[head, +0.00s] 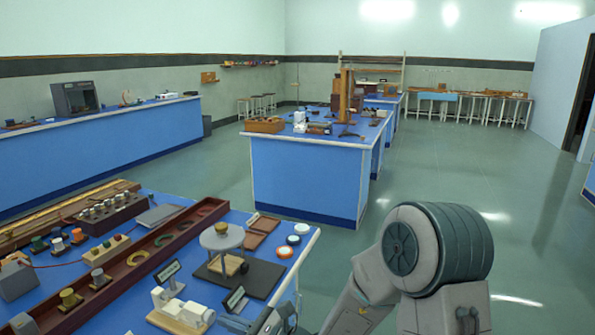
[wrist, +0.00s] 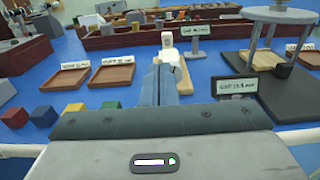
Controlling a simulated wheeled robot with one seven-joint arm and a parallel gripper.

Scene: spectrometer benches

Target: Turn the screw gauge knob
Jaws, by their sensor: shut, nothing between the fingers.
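A white instrument on a wooden base (head: 180,308), which looks like the screw gauge, stands near the front of the blue bench. In the wrist view the white instrument (wrist: 170,54) is just beyond my fingertips, partly hidden by them. I cannot make out its knob clearly. My gripper (wrist: 166,72) is shut and empty, its fingers pointing at the instrument; I cannot tell if they touch it. In the head view my gripper is at the bottom edge, partly cut off.
A round-topped stand (head: 222,238) on a dark board (head: 262,278) is close by, with small label signs (wrist: 235,88) around it. Wooden trays (wrist: 112,75) and coloured cubes (wrist: 43,116) lie to the left in the wrist view. A long reddish box (head: 130,268) lies behind.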

